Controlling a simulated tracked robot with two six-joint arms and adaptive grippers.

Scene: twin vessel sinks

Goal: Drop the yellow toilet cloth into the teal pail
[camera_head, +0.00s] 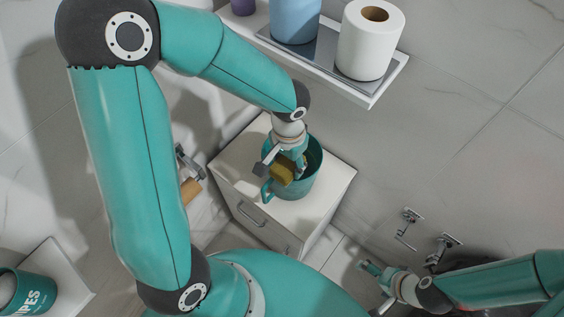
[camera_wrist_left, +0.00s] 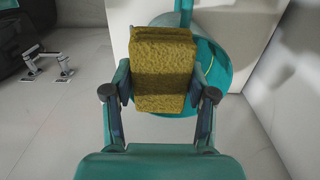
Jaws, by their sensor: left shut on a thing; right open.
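The yellow cloth (camera_head: 282,173) is a folded, thick mustard block. My left gripper (camera_head: 285,168) is shut on it, with a finger on each side, as the left wrist view (camera_wrist_left: 162,90) shows. The cloth (camera_wrist_left: 162,70) hides part of the teal pail (camera_wrist_left: 215,70) behind it. In the head view the teal pail (camera_head: 302,187) stands on a white cabinet, and the cloth overlaps its near left rim; I cannot tell whether the cloth is inside the opening. My right gripper (camera_head: 372,285) is open and empty at the lower right, far from the pail.
The white cabinet (camera_head: 330,180) has a drawer handle in front. Above it a wall shelf (camera_head: 385,85) carries a paper roll (camera_head: 368,45) and a blue container (camera_head: 295,18). Metal wall fittings (camera_head: 408,222) are near my right arm. A teal labelled tub (camera_head: 30,292) stands at lower left.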

